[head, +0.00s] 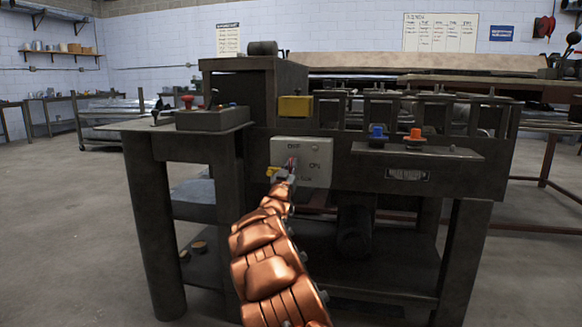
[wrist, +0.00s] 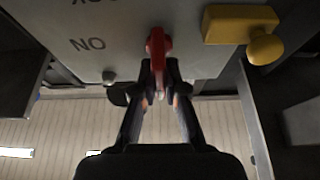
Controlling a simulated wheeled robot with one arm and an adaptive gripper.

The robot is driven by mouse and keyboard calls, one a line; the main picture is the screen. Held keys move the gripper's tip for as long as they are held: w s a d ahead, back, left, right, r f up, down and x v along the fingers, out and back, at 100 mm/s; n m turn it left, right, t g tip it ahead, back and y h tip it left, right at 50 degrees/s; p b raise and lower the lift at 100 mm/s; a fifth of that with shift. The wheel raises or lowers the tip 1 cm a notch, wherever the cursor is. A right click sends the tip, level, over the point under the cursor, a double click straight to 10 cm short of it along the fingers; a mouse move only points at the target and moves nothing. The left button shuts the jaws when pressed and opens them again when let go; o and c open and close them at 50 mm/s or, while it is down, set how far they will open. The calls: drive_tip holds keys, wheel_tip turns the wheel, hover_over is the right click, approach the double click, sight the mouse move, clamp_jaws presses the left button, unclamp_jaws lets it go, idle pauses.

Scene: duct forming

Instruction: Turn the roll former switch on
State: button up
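The roll former (head: 420,180) is a dark metal machine on legs. A pale grey switch box (head: 318,150) is on its front. The red switch (head: 291,162) is on the box, mostly covered by my gripper (head: 284,176) in the head view. In the wrist view, the red switch (wrist: 157,48) sits between the two fingertips of my gripper (wrist: 159,72), which close in on both sides of it. Lettering reading "NO", apparently upside down, is beside it on the box (wrist: 120,62). I cannot tell which position the switch is in.
A yellow block with a round knob (wrist: 240,27) is beside the switch in the wrist view. Blue (head: 377,135) and orange (head: 414,138) knobs are on the machine's right shelf. A side table (head: 185,125) with a red button is at left. The floor at left is clear.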

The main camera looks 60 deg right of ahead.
clamp_jaws()
drive_tip(key=shift+r+p, duration=0.1)
drive_tip(key=shift+p, duration=0.45)
drive_tip(key=shift+m+g+p, duration=0.3)
drive_tip(key=shift+m+p, duration=0.7)
drive_tip(key=shift+p, duration=0.15)
drive_tip(key=shift+m+g+h+p, duration=0.3)
drive_tip(key=shift+m+g+p, duration=0.3)
drive_tip(key=shift+m+p, duration=0.45)
drive_tip(key=m+g+p, duration=0.1)
drive_tip(key=m, duration=0.2)
drive_tip(key=m+g+p, duration=0.2)
drive_tip(key=m, duration=0.1)
drive_tip(key=shift+m+g, duration=0.25)
drive_tip(key=shift+g, duration=0.05)
drive_tip(key=m+g+p, duration=0.1)
drive_tip(key=m, duration=0.2)
drive_tip(key=m+g+y+p, duration=0.1)
drive_tip(key=m, duration=0.2)
drive_tip(key=shift+s+m+y, duration=0.2)
drive_tip(key=shift+m+y, duration=0.1)
drive_tip(key=m, duration=0.1)
drive_tip(key=m+y+p, duration=0.1)
drive_tip(key=m, duration=0.1)
drive_tip(key=m+y+p, duration=0.1)
drive_tip(key=m, duration=0.1)
drive_tip(key=shift+s+d+f+g, duration=0.1)
drive_tip(key=shift+f+g, duration=0.25)
drive_tip(key=shift+g, duration=0.05)
